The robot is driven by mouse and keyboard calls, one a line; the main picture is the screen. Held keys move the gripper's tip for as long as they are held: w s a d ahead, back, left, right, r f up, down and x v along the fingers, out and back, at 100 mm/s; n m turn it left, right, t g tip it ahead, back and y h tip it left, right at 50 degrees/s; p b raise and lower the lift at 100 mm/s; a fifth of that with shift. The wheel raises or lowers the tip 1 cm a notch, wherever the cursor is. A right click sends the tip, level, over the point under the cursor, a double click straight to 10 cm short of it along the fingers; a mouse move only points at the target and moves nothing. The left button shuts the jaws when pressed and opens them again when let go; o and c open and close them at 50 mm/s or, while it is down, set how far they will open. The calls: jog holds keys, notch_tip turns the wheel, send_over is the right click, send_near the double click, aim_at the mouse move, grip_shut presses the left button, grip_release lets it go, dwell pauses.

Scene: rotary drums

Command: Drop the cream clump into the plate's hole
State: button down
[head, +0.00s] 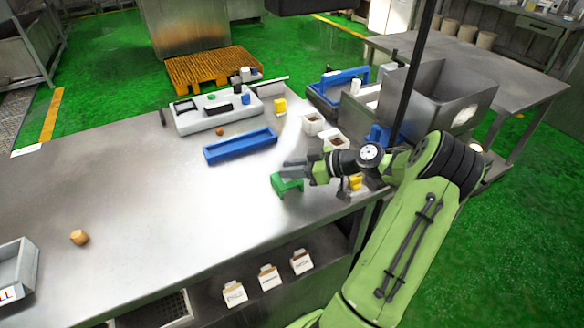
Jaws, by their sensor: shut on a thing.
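My gripper (295,167) is at the right part of the steel table, at the end of my arm. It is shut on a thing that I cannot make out. A small green bracket-like piece (287,183) shows right at and below the fingers; I cannot tell whether they touch it. I cannot clearly pick out a cream clump. A tan lump (79,237) lies alone at the left of the table, and a small brown one (220,131) lies by the white slab. A white slab with dark recesses (216,112) lies at the back; I cannot tell whether it is the plate.
A blue tray (240,146) lies left of my gripper. Small white boxes (313,124) and a yellow item (280,106) stand behind. A grey bin (16,270) sits at the left edge. The table's middle left (130,180) is clear.

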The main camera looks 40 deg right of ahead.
jog(key=shift+f, duration=0.5)
jog(key=c, duration=0.9)
grip_release()
jog(key=p+v, duration=0.3)
jog(key=v, duration=1.3)
jog(key=shift+w+p, duration=0.1)
jog(key=shift+p, duration=0.3)
